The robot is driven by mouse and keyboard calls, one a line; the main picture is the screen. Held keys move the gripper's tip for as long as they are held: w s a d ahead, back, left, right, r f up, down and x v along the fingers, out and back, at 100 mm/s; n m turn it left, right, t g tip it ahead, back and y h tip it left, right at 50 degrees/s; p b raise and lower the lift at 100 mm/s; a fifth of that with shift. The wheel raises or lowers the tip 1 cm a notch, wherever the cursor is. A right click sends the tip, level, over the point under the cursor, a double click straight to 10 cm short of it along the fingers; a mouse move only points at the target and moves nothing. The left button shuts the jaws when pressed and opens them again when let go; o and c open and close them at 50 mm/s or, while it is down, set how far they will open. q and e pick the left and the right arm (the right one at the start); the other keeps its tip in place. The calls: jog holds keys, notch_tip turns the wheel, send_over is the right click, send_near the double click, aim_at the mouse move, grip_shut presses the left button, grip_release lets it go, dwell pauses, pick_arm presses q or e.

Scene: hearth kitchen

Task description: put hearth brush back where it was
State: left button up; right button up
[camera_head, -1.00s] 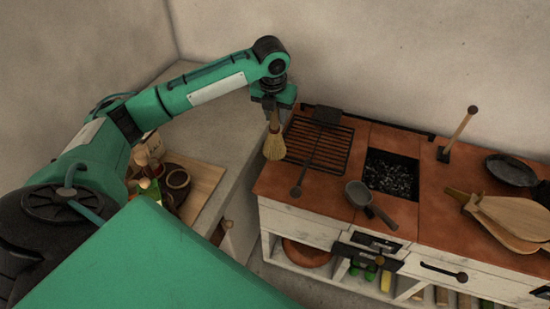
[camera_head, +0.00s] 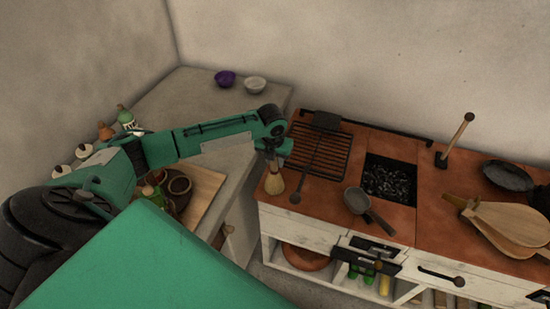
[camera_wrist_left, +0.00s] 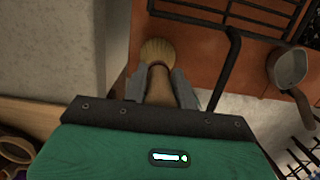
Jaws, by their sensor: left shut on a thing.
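The hearth brush (camera_head: 275,183) has pale straw bristles and a wooden handle. My left gripper (camera_head: 273,155) is shut on its handle, and the brush hangs bristles down at the left end of the terracotta hearth top (camera_head: 330,190). In the left wrist view the brush (camera_wrist_left: 157,52) shows between the fingers of my left gripper (camera_wrist_left: 170,90), bristles over the left edge of the hearth top. I cannot tell whether the bristles touch the surface. My right gripper is not in view.
A small pan (camera_head: 358,200) and a coal pit (camera_head: 388,180) are further right, then bellows (camera_head: 505,225). A grey counter (camera_head: 195,105) with two bowls stands left.

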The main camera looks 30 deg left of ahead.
pick_arm(q)
jog(key=o, duration=1.1)
jog(key=shift+c, duration=0.2)
jog(key=r, duration=0.3)
jog(key=s+r+b, duration=0.1)
jog(key=r, duration=0.6)
jog(key=shift+s+d+r, duration=0.2)
jog(key=shift+s+r, duration=0.05)
jog(key=shift+r, duration=0.1)
jog(key=shift+s+r, duration=0.15)
jog(key=shift+r, duration=0.55)
